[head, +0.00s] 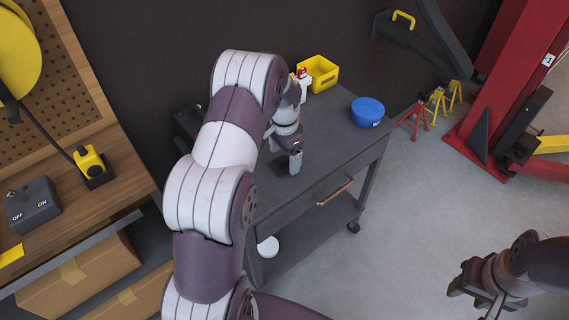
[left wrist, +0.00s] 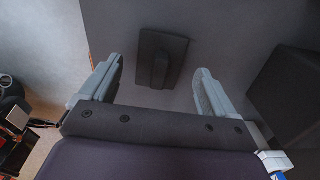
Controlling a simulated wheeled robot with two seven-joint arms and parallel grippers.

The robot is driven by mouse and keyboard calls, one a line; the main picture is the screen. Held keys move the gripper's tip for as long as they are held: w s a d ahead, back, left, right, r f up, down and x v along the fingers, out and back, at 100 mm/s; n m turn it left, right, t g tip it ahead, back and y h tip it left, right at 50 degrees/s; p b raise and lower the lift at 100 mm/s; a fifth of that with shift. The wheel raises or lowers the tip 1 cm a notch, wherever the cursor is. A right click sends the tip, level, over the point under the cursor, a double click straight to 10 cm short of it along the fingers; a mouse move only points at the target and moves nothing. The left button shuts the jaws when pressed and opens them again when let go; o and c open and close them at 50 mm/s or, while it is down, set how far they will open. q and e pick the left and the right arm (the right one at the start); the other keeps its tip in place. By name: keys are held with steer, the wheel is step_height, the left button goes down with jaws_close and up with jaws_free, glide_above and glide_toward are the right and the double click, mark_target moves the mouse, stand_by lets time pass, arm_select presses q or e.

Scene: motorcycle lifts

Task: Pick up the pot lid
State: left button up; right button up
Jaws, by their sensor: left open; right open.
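The pot lid (left wrist: 172,62) appears to be the dark, square-edged plate with a raised handle in the left wrist view. It lies flat on the grey cart top, and part of it shows in the head view (head: 280,166). My left gripper (left wrist: 160,70) is open, with one finger on each side of the lid's handle in the picture. The fingers do not visibly touch the lid; their height above it is hard to tell. In the head view my left gripper (head: 291,162) is over the cart beside the lid. My right gripper (head: 472,297) is open and empty over the floor.
A yellow bin (head: 318,73) and a blue round container (head: 367,112) stand on the cart (head: 335,150). A dark box (left wrist: 288,95) is close to the right finger in the left wrist view. A white round thing (head: 268,247) lies on the lower shelf. A workbench (head: 110,185) is at left.

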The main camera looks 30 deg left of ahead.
arm_select(q)
steer(key=shift+d+f, duration=0.1)
steer(key=shift+f, duration=0.7)
steer(key=shift+c, duration=0.3)
steer(key=c, duration=1.1)
